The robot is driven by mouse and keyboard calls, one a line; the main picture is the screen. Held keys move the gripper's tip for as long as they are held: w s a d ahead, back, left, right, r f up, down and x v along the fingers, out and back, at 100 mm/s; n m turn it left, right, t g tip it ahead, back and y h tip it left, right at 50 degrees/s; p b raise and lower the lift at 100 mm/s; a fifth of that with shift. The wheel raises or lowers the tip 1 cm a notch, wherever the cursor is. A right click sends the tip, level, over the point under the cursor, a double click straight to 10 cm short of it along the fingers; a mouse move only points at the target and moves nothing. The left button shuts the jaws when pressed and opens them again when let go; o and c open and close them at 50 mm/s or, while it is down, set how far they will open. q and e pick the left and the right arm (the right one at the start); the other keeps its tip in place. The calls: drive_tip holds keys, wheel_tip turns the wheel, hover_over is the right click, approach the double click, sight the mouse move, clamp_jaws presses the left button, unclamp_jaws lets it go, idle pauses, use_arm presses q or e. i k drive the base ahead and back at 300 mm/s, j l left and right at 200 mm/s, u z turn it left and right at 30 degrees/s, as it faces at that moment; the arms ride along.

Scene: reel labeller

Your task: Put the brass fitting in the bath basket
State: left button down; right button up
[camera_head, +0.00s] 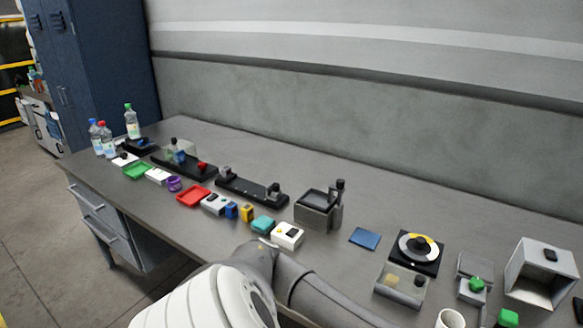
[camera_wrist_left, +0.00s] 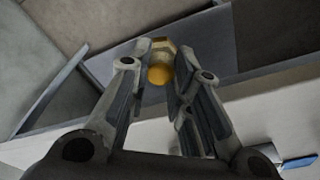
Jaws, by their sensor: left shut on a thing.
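The brass fitting (camera_wrist_left: 160,62) is a gold piece with a hex part and a rounded end. It sits between the fingertips of my left gripper (camera_wrist_left: 155,70), which is shut on it in the left wrist view. In the head view, a pale arm of mine enters at the bottom, but its gripper and the fitting cannot be made out. A dark grey open-topped box (camera_head: 313,213) with an upright post stands mid-bench; it looks like the bath, though its basket is not clear. My right gripper is not in view.
The grey bench (camera_head: 330,168) is clear along the back. A red tray (camera_head: 193,197), a white button box (camera_head: 287,236) and other small items line its front. A blue pad (camera_head: 365,239), a round dial (camera_head: 418,246) and an open grey box (camera_head: 541,272) stand to the right.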

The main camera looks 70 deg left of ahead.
sight(316, 202)
drive_tip(key=k+j, duration=0.15)
drive_tip(key=j, duration=0.2)
drive_tip(key=k+j, duration=0.15)
drive_tip(key=j, duration=0.25)
drive_tip(key=k+j, duration=0.15)
drive_tip(key=j, duration=0.2)
drive_tip(key=k+j, duration=0.15)
drive_tip(key=j, duration=0.2)
drive_tip(key=k+j, duration=0.15)
drive_tip(key=j, duration=0.25)
